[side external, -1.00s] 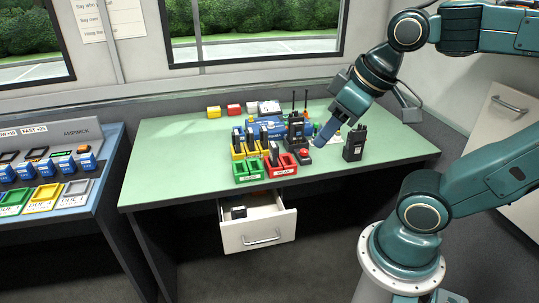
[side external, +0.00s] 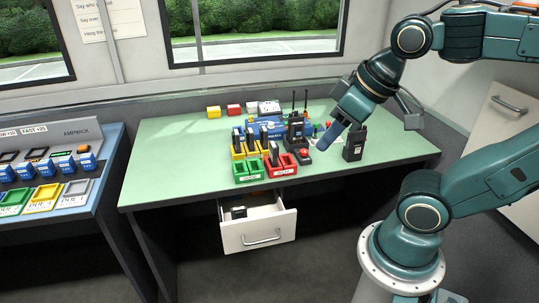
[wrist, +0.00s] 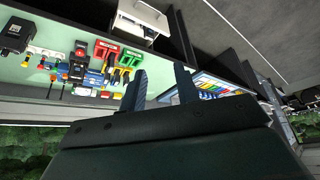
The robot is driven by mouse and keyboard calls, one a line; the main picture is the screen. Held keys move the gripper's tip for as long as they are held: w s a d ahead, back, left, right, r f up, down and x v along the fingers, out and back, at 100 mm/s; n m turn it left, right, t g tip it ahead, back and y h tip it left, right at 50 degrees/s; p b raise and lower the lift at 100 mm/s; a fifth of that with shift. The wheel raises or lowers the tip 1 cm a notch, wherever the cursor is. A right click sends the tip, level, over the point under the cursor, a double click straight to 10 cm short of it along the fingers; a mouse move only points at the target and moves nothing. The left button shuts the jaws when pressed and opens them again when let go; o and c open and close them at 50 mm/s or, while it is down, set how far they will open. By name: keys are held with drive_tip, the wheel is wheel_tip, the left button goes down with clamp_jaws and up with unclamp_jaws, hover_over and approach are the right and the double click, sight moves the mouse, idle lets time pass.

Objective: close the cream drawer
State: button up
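The cream drawer (side external: 242,236) sticks out open from under the front edge of the green table, with a metal handle on its front. A dark item and an orange one lie inside it. In the wrist view the drawer (wrist: 137,27) shows at the top, beyond my fingers. My gripper (wrist: 160,84) has its two fingers apart with nothing between them. In the side view my gripper (side external: 327,139) hangs over the right part of the table, well apart from the drawer, up and to its right.
A black radio (side external: 355,145) stands right by my gripper. A blue bench (side external: 96,190) with chargers is at left. The floor before the drawer is clear.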

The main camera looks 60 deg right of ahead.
drive_tip(key=w+f+n+g, duration=0.1)
drive_tip(key=w+f+n, duration=0.1)
drive_tip(key=w+f, duration=0.3)
drive_tip(key=n+g+h, duration=0.1)
drive_tip(key=n+g, duration=0.2)
drive_tip(key=n, duration=0.3)
hover_over(263, 241)
drive_tip(key=s+a, duration=0.2)
wheel_tip(263, 241, down, 21)
drive_tip(key=shift+f+n+h, duration=0.3)
drive_tip(key=shift+f+n, duration=0.2)
drive_tip(key=shift+f, duration=0.35)
drive_tip(key=shift+f, duration=0.15)
drive_tip(key=shift+w+d+f, duration=0.3)
drive_tip(key=shift+f, duration=1.9)
drive_tip(key=shift+w+d+f, duration=0.3)
drive_tip(key=shift+f, duration=1.9)
drive_tip(key=shift+w+d+f, duration=0.3)
drive_tip(key=shift+f, duration=1.9)
clamp_jaws()
